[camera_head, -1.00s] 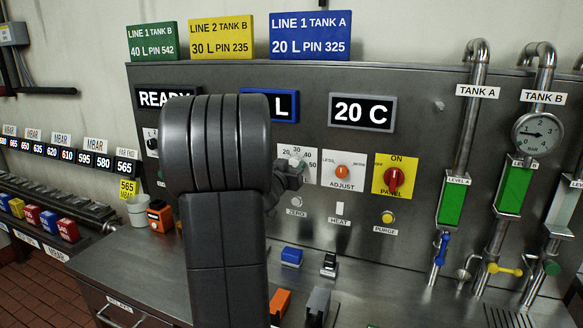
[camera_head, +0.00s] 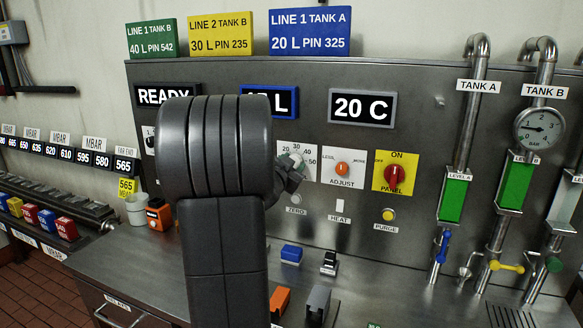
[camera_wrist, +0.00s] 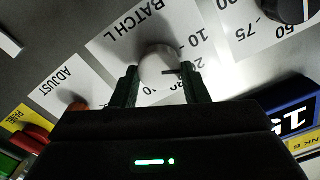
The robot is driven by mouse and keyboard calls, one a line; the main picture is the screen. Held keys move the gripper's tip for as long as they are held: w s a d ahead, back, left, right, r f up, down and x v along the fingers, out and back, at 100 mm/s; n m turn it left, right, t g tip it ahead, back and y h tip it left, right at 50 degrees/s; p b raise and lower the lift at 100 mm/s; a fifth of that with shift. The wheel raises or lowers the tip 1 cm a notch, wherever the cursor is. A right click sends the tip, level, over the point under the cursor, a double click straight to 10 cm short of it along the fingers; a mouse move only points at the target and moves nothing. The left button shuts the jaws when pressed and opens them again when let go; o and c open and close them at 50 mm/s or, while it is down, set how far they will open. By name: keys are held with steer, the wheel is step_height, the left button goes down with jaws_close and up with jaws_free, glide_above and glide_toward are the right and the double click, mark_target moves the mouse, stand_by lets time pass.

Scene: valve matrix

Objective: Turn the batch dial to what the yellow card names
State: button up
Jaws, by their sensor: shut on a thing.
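The yellow card (camera_head: 221,36) stands on top of the panel and reads LINE 2 TANK B, 30 L, PIN 235. The batch dial, a pale round knob (camera_wrist: 158,68), sits on a white plate (camera_wrist: 125,42) marked BATCH L. Its dark pointer mark lies toward the labels on the right, near a partly hidden number starting with 2. My gripper (camera_wrist: 168,86) is shut on the knob, one finger each side; in the head view it is at the dial plate (camera_head: 311,160). The blue-framed display (camera_head: 285,102) is half hidden by my arm; its wrist-view figure (camera_wrist: 299,118) starts with 1.
Right of the dial are the orange ADJUST knob (camera_head: 342,169) and the red PANEL switch (camera_head: 394,175) on yellow. Other displays read READY (camera_head: 163,96) and 20 C (camera_head: 362,108). A green card (camera_head: 151,41) and a blue card (camera_head: 310,32) flank the yellow one.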

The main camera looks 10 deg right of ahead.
steer(key=m+b, duration=0.1)
steer(key=m, duration=0.3)
steer(key=m+b, duration=0.2)
steer(key=m, duration=0.2)
steer(key=m+b, duration=0.2)
steer(key=m, duration=0.2)
steer(key=shift+d+f, duration=0.1)
steer(key=shift+f, duration=0.15)
steer(key=shift+m, duration=0.3)
steer(key=o, duration=1)
steer(key=shift+s, duration=0.1)
steer(key=v, duration=1.3)
steer(key=shift+s+a+b, duration=0.3)
steer(key=shift+b, duration=0.05)
